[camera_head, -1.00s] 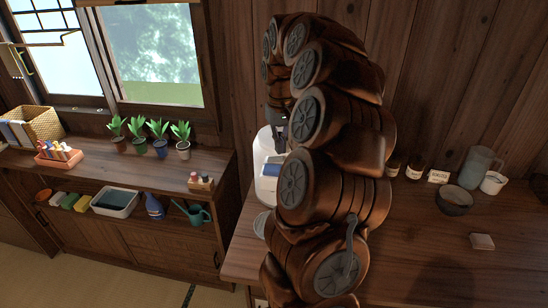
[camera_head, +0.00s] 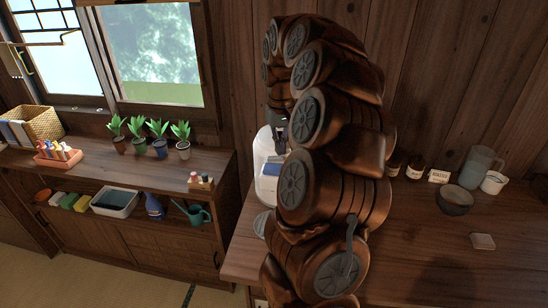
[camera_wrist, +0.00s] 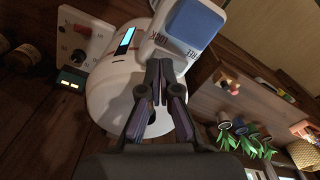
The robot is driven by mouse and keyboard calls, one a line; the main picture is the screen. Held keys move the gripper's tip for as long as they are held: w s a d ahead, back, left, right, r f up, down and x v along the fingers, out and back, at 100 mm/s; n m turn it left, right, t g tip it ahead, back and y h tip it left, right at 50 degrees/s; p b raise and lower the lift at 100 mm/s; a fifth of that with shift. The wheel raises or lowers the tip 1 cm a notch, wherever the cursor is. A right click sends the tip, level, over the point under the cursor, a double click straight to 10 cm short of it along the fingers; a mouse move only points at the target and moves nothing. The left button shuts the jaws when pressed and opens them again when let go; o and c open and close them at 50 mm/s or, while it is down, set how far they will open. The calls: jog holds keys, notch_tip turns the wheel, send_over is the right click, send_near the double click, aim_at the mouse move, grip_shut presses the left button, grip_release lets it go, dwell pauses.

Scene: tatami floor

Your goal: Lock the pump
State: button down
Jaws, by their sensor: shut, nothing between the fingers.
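The pump is a white rounded pot with a blue top button (camera_wrist: 195,25); its white body (camera_wrist: 104,92) fills the middle of the wrist view. Small lettering, seemingly LOCK and FREE, shows upside down beside the button, and a lit cyan strip sits on the body. In the head view the pump (camera_head: 266,158) stands at the counter's left end, partly hidden behind my arm. My gripper (camera_wrist: 159,68) is shut and empty, its fingertips at the edge of the pump's top near the lettering. I cannot tell if they touch it. The lock's setting is not clear.
A wall panel (camera_wrist: 78,42) with a dark knob and lit displays is behind the pump. Bottles, a bowl (camera_head: 455,200), a mug (camera_head: 493,183) and a pitcher (camera_head: 480,166) stand at the counter's right. Potted plants (camera_head: 159,139) line the low shelf. The counter's front is mostly clear.

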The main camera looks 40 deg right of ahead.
aim_at(280, 157)
jog(key=shift+f+b, duration=0.65)
jog(key=shift+f, duration=0.35)
dwell(0.6)
jog(key=shift+r, duration=0.15)
jog(key=shift+r+p, duration=0.9)
jog(key=shift+r, duration=2.5)
jog(key=shift+a, duration=0.1)
